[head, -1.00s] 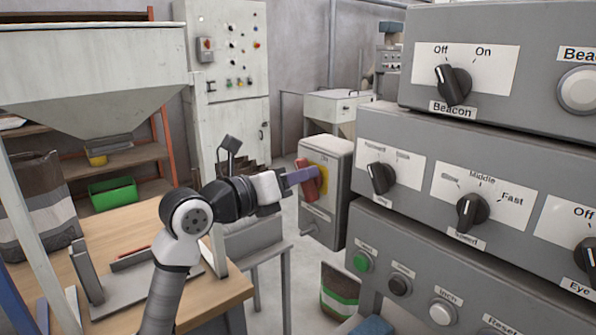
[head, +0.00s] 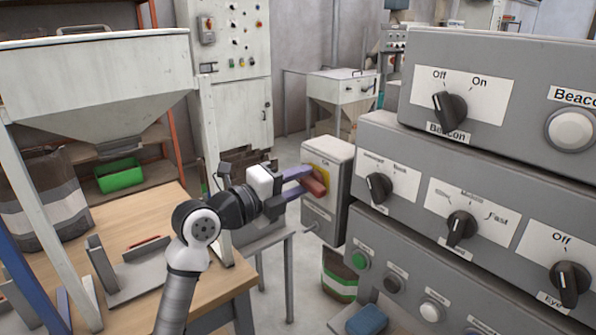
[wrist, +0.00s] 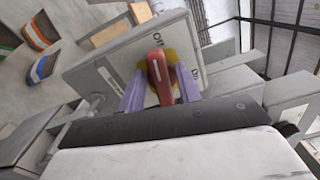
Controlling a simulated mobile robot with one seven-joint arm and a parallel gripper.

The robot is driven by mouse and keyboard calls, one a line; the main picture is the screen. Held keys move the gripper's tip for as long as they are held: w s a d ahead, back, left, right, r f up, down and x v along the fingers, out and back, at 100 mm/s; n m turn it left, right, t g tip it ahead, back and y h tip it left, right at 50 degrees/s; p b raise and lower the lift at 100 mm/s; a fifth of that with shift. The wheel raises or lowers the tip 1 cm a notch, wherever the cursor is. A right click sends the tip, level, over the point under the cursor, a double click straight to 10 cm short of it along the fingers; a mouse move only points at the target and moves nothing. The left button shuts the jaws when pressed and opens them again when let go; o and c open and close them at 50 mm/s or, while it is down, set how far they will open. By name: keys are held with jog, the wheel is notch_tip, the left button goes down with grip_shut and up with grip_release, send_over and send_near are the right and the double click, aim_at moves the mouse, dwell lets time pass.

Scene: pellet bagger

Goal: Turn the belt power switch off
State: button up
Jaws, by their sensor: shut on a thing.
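The belt power switch is a red rotary handle (head: 314,184) on a yellow disc (head: 322,171), on the front of a grey box (head: 335,192). In the head view the handle lies roughly sideways, away from the "On" label above it. In the wrist view the red handle (wrist: 160,75) has its far end by the "Off" label, with "On" to the right. My gripper (head: 308,185) has its purple fingers on either side of the handle and is shut on it. The fingers also show in the wrist view (wrist: 160,90). Part of the handle's base is hidden.
Grey control panels (head: 470,165) with several knobs and buttons stand close on the right. A wooden table (head: 150,255) and a white hopper (head: 95,80) are on the left. A blue block (head: 367,320) lies at the bottom, and a metal stand (head: 270,245) is below the gripper.

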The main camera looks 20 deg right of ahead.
jog(key=shift+w+a+n+p, duration=0.1)
jog(key=shift+n+p, duration=0.65)
jog(key=shift+n, duration=0.25)
jog(key=o, duration=0.6)
jog(key=shift+f, duration=0.1)
jog(key=shift+o, duration=0.2)
jog(key=b+v, duration=0.4)
jog(key=v, duration=0.9)
jog(key=shift+a, duration=0.35)
